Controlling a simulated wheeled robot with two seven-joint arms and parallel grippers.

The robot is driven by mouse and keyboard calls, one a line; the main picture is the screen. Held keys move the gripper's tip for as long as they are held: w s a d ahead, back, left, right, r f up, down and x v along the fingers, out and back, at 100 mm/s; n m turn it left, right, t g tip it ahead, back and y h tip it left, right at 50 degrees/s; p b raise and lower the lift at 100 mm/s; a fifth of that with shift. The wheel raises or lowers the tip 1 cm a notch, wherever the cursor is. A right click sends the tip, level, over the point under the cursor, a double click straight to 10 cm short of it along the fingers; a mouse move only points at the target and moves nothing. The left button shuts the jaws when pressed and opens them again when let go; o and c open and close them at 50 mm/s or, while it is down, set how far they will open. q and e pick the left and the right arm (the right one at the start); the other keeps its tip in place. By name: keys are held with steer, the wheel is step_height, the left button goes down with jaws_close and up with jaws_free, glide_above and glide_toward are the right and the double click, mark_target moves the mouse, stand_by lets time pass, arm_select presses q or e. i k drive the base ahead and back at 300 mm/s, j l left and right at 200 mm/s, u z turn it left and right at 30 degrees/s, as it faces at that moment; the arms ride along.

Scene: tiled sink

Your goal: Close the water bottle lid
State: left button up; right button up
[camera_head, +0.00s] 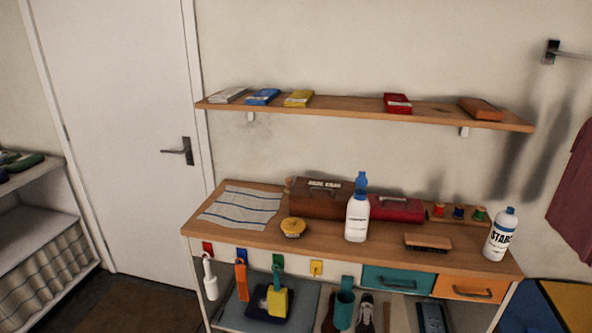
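A white bottle (357,220) stands upright near the middle of the wooden worktop. Its blue lid (361,180) stands up above the bottle's neck and looks flipped open. A second white bottle (500,237) with dark lettering and a blue-grey cap stands at the right end of the worktop; its cap looks closed. Neither of my grippers shows in this view.
Behind the middle bottle are a brown box (320,202) and a red box (396,209). A yellow round tin (293,227) and a striped cloth (240,207) lie to its left, a brush (428,242) to its right. A shelf (350,107) hangs above.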

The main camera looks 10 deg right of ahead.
mark_target(361, 181)
steer(key=i+l+u, duration=0.1)
steer(key=l+u, duration=0.85)
steer(key=k+l+u, duration=0.1)
steer(key=l+u, duration=0.35)
